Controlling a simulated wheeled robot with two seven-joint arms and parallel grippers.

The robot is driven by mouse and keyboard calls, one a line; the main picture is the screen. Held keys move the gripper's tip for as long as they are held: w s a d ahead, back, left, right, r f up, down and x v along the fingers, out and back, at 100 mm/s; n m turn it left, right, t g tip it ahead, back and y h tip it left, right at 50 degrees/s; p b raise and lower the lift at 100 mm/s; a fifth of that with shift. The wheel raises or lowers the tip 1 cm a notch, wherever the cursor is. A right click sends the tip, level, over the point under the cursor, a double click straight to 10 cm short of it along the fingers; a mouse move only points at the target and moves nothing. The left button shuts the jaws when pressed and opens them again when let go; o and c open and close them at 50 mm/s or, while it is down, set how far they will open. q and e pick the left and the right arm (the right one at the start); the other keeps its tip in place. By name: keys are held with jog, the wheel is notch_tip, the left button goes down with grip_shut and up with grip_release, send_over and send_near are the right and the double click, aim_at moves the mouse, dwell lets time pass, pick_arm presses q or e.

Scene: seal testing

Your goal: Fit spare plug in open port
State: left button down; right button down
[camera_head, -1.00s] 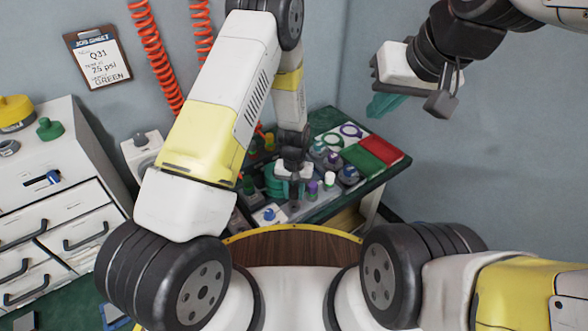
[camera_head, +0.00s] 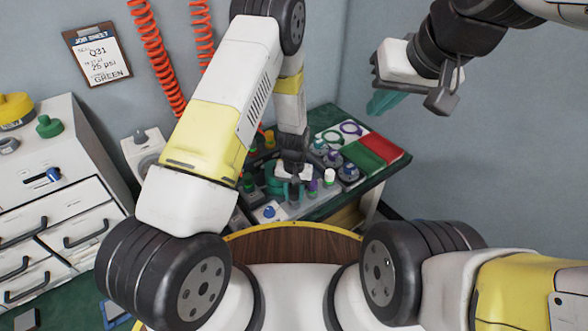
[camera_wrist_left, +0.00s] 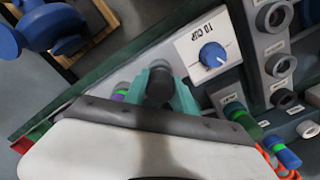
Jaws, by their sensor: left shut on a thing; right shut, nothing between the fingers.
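My left gripper (camera_head: 293,190) is over the bench, pointing down among the fittings. In the left wrist view its teal fingers (camera_wrist_left: 160,88) are shut on a dark grey round plug (camera_wrist_left: 159,84), seen end-on. The plug's lower end is hidden, so I cannot tell whether it touches anything below. My right gripper (camera_head: 383,103) is shut and empty, raised in front of the wall, well away from the bench.
A valve with a blue knob (camera_wrist_left: 212,55), labelled "TO CUP", is close to the left fingers. A green-ended plug (camera_wrist_left: 241,116) and a blue one (camera_wrist_left: 284,152) stand nearby. Green and red pads (camera_head: 382,149) lie at the bench's right. A job sheet (camera_head: 98,53) hangs on the wall.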

pick_arm(q)
jog(key=shift+f, duration=0.35)
jog(key=c, duration=0.9)
grip_release()
jog(key=shift+c, duration=0.2)
jog(key=shift+r, duration=3.95)
